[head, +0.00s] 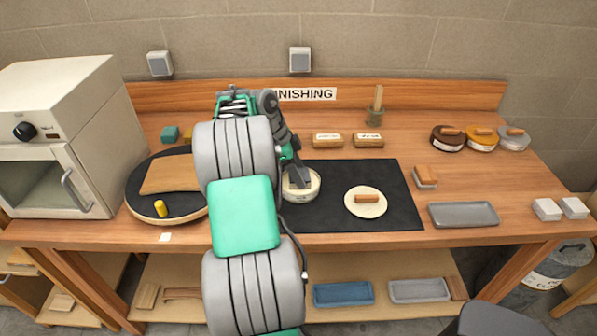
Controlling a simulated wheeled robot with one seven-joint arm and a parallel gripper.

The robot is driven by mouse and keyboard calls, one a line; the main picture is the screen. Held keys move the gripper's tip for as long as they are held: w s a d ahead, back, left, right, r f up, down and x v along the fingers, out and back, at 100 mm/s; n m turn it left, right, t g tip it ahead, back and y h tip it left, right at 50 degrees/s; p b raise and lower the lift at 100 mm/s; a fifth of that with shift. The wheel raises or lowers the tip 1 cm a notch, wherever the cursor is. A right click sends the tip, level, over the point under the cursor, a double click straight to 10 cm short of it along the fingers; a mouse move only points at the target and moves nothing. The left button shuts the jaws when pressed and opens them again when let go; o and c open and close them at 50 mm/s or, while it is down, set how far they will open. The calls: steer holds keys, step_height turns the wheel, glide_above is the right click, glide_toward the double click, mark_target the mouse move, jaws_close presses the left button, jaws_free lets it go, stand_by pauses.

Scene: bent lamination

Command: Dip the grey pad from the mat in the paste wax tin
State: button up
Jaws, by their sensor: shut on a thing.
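A cream round tin (312,195) stands on the black mat (336,212), near the mat's left end. My gripper (298,183) points down into the mouth of this tin. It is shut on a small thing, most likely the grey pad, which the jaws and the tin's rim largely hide. No other grey pad shows lying on the mat. I cannot tell from this view whether the held pad touches the wax.
On the mat, a pale dish (366,209) holds a brown block. Right of the mat are a wood-topped block (425,176) and a grey tray (463,215). Three round tins (482,139) stand behind. At left, a turntable (183,219) bears a board beside an oven (60,140).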

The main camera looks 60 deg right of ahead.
step_height(320, 180, up, 7)
steer(key=p, duration=0.6)
stand_by(0.3)
